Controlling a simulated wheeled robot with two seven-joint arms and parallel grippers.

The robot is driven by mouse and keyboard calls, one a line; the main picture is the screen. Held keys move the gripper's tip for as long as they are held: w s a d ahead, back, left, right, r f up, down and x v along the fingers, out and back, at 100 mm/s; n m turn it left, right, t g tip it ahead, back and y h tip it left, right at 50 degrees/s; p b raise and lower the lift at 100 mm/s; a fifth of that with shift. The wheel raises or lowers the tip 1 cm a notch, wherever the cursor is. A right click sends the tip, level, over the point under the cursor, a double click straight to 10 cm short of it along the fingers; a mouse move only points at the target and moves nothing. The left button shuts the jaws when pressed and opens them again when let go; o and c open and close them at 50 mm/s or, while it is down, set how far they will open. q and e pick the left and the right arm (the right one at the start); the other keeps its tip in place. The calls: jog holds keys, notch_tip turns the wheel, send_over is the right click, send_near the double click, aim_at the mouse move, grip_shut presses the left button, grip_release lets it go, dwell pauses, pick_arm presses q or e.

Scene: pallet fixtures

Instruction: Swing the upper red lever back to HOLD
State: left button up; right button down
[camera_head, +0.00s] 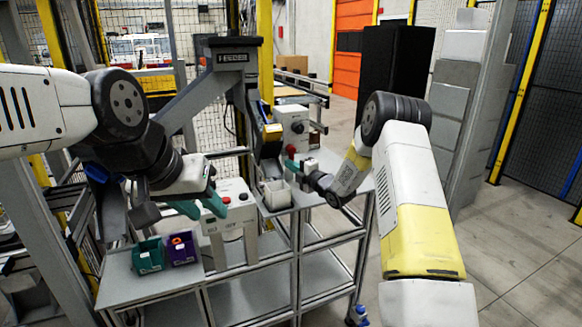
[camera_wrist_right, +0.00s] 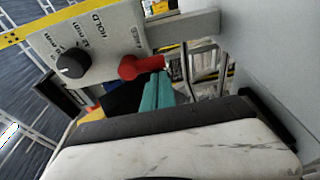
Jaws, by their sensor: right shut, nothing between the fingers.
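The upper grey control box (camera_head: 291,118) has a red lever (camera_head: 291,149) low on its front. The right wrist view shows the red lever (camera_wrist_right: 140,67) close up, beside the panel (camera_wrist_right: 112,45) printed with HOLD. My right gripper (camera_head: 293,165) is just below the lever in the head view. Its teal fingers (camera_wrist_right: 157,92) are together and empty, very near the lever; I cannot tell whether they touch it. My left gripper (camera_head: 203,207) is over the bench front, its teal fingers apart, with nothing seen between them.
A black knob (camera_wrist_right: 72,64) sits on the panel. A lower white box (camera_head: 232,212) with a red button stands on the bench. Teal (camera_head: 149,256) and purple (camera_head: 181,248) bins stand at the front left. A grey post and feeder arm (camera_head: 232,57) rise behind.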

jog(key=shift+w+d+n, duration=0.1)
jog(key=shift+d+n, duration=0.15)
jog(key=shift+n, duration=0.35)
jog(key=d+r+n+h, duration=0.1)
jog(key=n, duration=0.3)
jog(key=w+d+n+h, duration=0.1)
jog(key=d+n, duration=0.1)
jog(key=n, duration=0.2)
jog(key=w+d+r+n+h, duration=0.1)
jog(key=d+n, duration=0.1)
jog(key=n, duration=0.2)
jog(key=shift+r+g+h, duration=0.3)
jog(key=shift+g+h, duration=0.1)
jog(key=shift+w+r, duration=0.1)
jog(key=shift+r, duration=0.1)
dwell(0.8)
